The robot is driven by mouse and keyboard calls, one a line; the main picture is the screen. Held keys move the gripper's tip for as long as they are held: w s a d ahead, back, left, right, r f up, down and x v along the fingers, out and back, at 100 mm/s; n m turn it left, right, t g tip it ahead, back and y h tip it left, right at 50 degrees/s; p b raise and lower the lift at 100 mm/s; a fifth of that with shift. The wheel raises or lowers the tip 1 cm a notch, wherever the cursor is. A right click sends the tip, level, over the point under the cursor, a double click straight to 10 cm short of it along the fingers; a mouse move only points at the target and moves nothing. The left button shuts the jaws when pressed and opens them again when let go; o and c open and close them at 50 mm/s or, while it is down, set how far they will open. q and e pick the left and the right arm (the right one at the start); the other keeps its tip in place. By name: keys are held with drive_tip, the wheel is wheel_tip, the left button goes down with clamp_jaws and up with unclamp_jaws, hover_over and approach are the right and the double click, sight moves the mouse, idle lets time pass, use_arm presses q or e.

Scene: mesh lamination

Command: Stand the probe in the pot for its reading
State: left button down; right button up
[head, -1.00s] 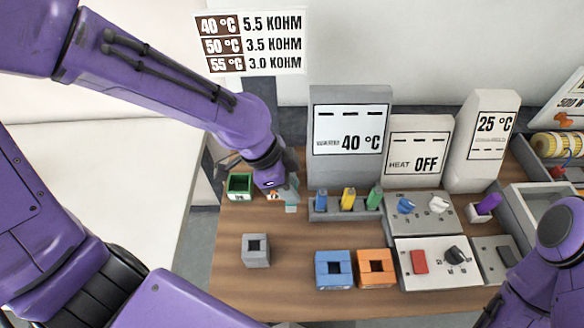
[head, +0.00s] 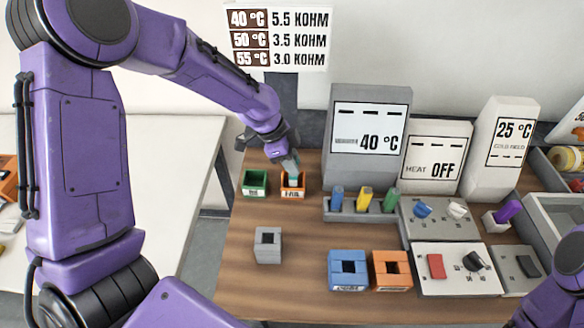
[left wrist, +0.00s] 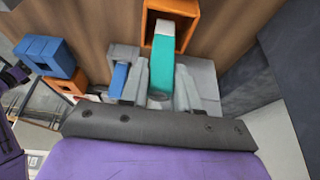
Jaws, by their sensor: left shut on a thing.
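My left gripper (head: 287,153) is shut on a slim teal probe with a white end, and the probe (left wrist: 163,62) shows best in the left wrist view. The gripper's fingers also show there (left wrist: 163,85), one on each side of it. The white end overlaps the opening of the orange pot (left wrist: 182,10); I cannot tell how far inside it is. In the head view the orange pot (head: 292,193) stands right under the gripper, beside a green pot (head: 255,190). My right gripper is out of view.
A rack (head: 340,212) of blue, yellow and green pieces stands right of the orange pot. A grey block (head: 268,252), a blue holder (head: 347,283) and an orange holder (head: 391,283) stand in front. Displays (head: 367,135) rise behind. The wood between is clear.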

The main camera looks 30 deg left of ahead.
use_arm(q)
drive_tip(key=f, duration=0.2)
drive_tip(key=w+f+p, duration=0.1)
drive_tip(key=shift+f, duration=0.35)
drive_tip(key=shift+s, duration=0.3)
drive_tip(key=c, duration=0.8)
unclamp_jaws()
drive_tip(key=shift+w+f, duration=0.1)
drive_tip(key=shift+r, duration=0.45)
drive_tip(key=b+v, duration=0.1)
drive_tip(key=v, duration=1)
drive_tip(key=shift+a+r, duration=0.1)
drive_tip(key=shift+r, duration=0.2)
